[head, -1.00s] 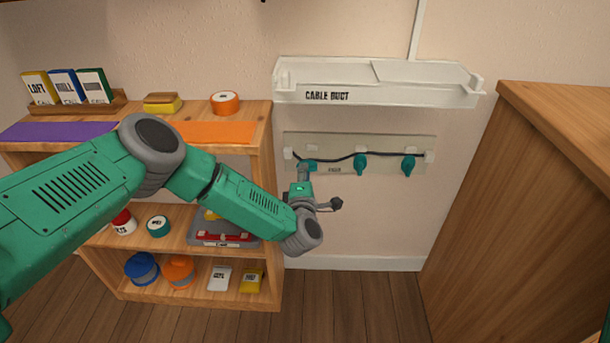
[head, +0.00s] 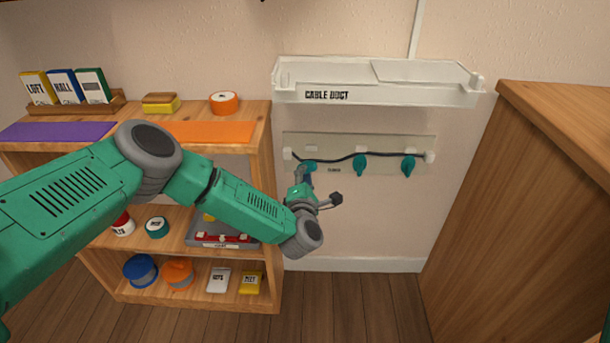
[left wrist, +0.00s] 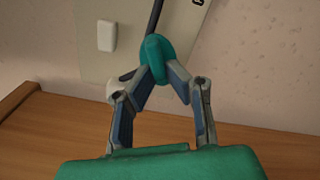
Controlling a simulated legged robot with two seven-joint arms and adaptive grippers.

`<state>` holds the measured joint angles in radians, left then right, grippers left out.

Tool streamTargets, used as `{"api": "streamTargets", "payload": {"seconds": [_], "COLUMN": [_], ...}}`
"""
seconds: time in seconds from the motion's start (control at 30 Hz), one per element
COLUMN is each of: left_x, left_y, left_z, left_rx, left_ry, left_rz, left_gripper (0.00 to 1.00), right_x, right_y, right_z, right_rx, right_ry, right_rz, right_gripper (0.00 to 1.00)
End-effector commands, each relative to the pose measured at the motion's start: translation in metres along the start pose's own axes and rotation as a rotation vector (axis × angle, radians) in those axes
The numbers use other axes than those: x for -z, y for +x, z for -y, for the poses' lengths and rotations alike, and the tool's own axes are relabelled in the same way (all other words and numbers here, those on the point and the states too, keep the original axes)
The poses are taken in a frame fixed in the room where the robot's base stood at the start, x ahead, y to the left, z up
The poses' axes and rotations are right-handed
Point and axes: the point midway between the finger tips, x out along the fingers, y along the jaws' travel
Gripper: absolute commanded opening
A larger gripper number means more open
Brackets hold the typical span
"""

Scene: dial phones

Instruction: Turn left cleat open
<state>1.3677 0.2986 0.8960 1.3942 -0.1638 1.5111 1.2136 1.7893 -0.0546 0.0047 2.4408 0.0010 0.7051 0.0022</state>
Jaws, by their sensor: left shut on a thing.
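A pale board (head: 390,145) on the wall carries a row of three teal cleats with a dark cable running along them. The left cleat (head: 309,166) is partly hidden by my left gripper (head: 306,176). The middle cleat (head: 361,165) and the right cleat (head: 409,165) hang pointing down. In the left wrist view my left gripper (left wrist: 160,80) is shut on the left cleat (left wrist: 156,55), its two fingers on either side of it. The cleat looks tilted there. The dark cable (left wrist: 154,16) runs up from behind it. My right gripper is not in view.
A white cable duct (head: 390,92) juts from the wall above the board. A wooden shelf unit (head: 262,150) with tape, tubs and boxes stands left. A wooden cabinet (head: 530,200) stands right. The wall below the board is clear.

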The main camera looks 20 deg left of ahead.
Motion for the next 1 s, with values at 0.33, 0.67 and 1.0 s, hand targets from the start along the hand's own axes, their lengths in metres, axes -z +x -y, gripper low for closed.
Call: {"api": "streamTargets", "payload": {"seconds": [0.33, 0.67, 1.0], "left_x": [0.003, 0.002, 0.003], "left_y": [-0.002, -0.027, -0.097], "left_z": [0.003, 0.002, 0.004], "left_rx": [0.006, 0.008, 0.010], "left_ry": [0.004, 0.002, 0.003], "left_rz": [-0.003, -0.001, -0.003], "left_gripper": [0.31, 0.31, 0.31], "right_x": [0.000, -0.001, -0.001], "right_y": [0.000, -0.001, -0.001], "right_z": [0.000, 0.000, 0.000], "right_rx": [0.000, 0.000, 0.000], "right_ry": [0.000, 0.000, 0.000], "right_rz": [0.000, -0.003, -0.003], "right_gripper": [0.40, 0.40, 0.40]}}
